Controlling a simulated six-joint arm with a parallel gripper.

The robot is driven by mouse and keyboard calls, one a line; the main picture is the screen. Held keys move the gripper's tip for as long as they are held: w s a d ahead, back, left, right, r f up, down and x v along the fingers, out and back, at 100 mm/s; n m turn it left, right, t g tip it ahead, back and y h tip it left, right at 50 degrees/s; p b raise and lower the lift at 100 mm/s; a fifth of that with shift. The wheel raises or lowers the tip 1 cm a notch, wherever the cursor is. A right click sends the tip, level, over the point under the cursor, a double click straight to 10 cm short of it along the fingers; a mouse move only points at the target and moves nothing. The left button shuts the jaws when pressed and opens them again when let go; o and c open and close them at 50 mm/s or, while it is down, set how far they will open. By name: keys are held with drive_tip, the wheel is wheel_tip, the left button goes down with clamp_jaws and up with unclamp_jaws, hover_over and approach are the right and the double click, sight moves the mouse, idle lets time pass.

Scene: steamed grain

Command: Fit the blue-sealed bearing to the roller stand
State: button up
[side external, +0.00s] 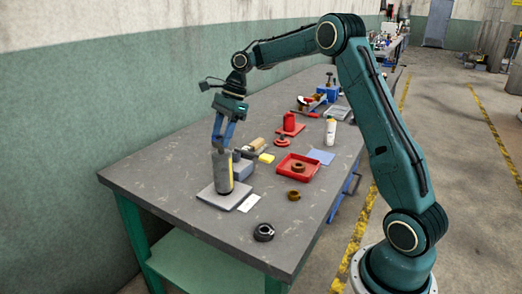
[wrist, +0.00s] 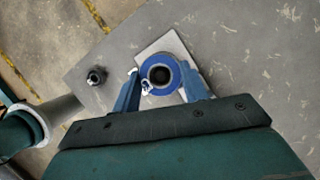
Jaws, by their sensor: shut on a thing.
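My gripper (wrist: 166,92) is shut on the blue-sealed bearing, with one finger on either side. The bearing (wrist: 146,75) shows in the wrist view as a blue ring with a pale inner ring and a dark centre. In the side view my gripper (side external: 221,146) points down at the top of the roller stand, a grey upright cylinder (side external: 221,175) on a pale square plate (side external: 213,200). The plate also shows behind the bearing in the wrist view (wrist: 170,44). The bearing hides the stand's top there, so I cannot tell whether they touch.
A dark ring (side external: 263,232) lies near the front edge. A blue-grey block (side external: 243,169) stands close beside the stand. A red tray (side external: 283,174) holding a brown ring, another brown ring (side external: 294,195) and a white bottle (side external: 330,131) are further right. The bench's left end is clear.

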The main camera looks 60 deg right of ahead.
drive_tip(key=o, duration=1.1)
drive_tip(key=shift+o, duration=0.2)
drive_tip(key=v, duration=0.7)
drive_tip(key=shift+d+r, duration=0.15)
drive_tip(key=shift+r, duration=0.05)
drive_tip(key=shift+r, duration=0.1)
